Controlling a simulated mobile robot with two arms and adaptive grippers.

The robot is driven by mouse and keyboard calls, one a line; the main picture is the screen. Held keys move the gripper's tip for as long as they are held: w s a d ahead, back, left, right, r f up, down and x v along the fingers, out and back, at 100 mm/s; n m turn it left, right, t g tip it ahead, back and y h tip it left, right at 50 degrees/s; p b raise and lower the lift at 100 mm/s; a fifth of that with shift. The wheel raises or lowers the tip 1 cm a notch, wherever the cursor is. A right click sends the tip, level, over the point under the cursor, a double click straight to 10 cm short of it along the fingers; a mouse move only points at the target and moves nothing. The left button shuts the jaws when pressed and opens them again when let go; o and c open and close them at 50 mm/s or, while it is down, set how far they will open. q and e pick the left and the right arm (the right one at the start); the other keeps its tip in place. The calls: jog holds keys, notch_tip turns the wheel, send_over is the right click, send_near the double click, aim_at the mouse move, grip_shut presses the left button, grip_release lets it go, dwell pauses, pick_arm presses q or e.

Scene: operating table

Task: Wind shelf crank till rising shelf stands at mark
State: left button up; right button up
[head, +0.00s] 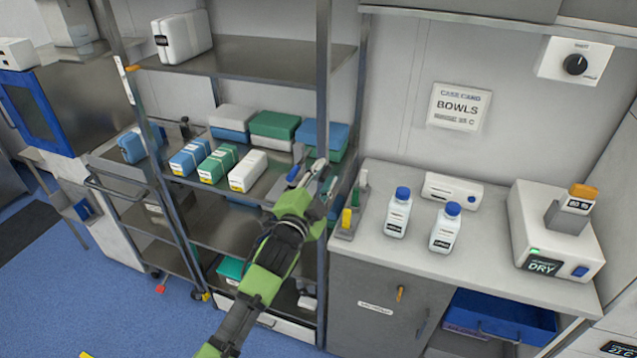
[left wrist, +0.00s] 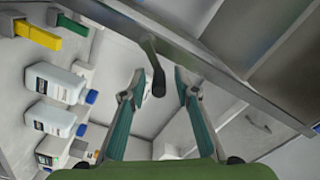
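The shelf rack holds an upper metal shelf (head: 270,58) with a white case on it. An orange pointer (head: 131,68) and a pale strip (head: 124,82) sit by the left post at that shelf's level. I cannot read any mark on the strip. My left gripper (head: 314,172) is at the rack's right front post. In the left wrist view a dark crank handle (left wrist: 153,65) hangs from the metal rail, between the spread fingers of my left gripper (left wrist: 157,80). The fingers look apart from it. The crank is mostly hidden in the head view. My right gripper is not shown.
A lower shelf (head: 262,187) carries several blue, green and white boxes. Right of the rack, a counter (head: 375,240) bears two blue-capped bottles (head: 398,215), a small stand with coloured handles (head: 347,222) and a white device (head: 555,245). A blue drawer (head: 500,312) stands open.

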pick_arm(q)
jog(key=v, duration=1.2)
jog(key=shift+w, duration=0.1)
